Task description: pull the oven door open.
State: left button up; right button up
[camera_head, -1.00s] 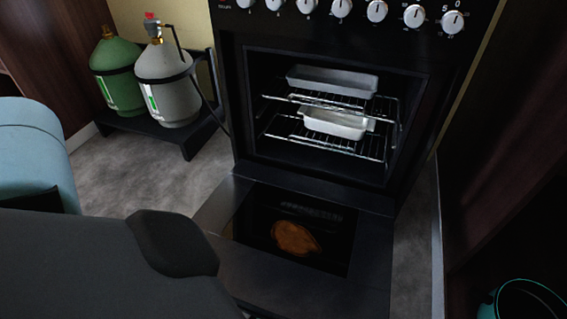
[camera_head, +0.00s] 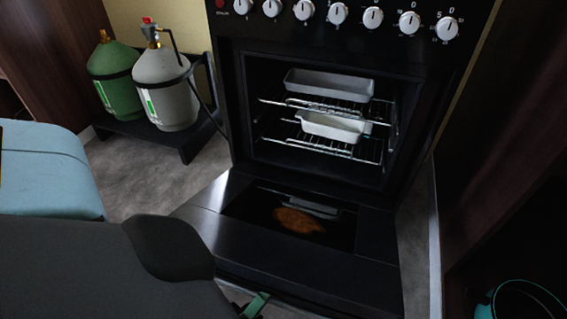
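The black oven (camera_head: 236,110) stands ahead with its front opening uncovered. Its oven door (camera_head: 290,262) is swung down and outward, well open, with a dark window holding an orange-brown patch. The door's outer edge, with a handle bar (camera_head: 290,292), is near the bottom of the view. My grey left arm comes in from the left in front of the door. A small green piece (camera_head: 256,304), apparently a finger of my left gripper, shows at the handle; the rest is hidden by the arm or cut off. Whether it grips the handle cannot be told. My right gripper is not in view.
Two pale trays (camera_head: 330,84) (camera_head: 333,126) sit on wire racks inside the oven. Green (camera_head: 116,97) and grey (camera_head: 168,92) gas bottles stand on a low black stand to the left. A blue padded block (camera_head: 45,165) is at left. Dark panels close off the right.

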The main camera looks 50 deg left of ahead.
aim_at(266, 266)
pick_arm(q)
jog(key=w+r+p, duration=0.1)
jog(key=r, duration=0.2)
jog(key=w+a+r+p, duration=0.1)
jog(key=r, duration=0.2)
jog(key=w+r+p, duration=0.1)
jog(key=r, duration=0.2)
jog(key=shift+a, duration=0.3)
jog(key=w+a+r+p, duration=0.3)
jog(key=w+r, duration=0.3)
jog(key=r, duration=0.2)
jog(key=shift+a+r+p, duration=0.35)
jog(key=shift+p, duration=0.05)
jog(key=shift+s, duration=0.1)
jog(key=shift+f+b+v, duration=0.2)
jog(key=shift+v, duration=0.7)
jog(key=shift+f+b+v, duration=0.15)
jog(key=shift+v, duration=0.75)
jog(key=shift+s+f, duration=0.7)
jog(key=shift+s, duration=0.1)
jog(key=shift+b+v, duration=0.55)
jog(key=shift+v, duration=0.7)
jog(key=shift+s+f, duration=0.15)
jog(key=shift+f, duration=0.15)
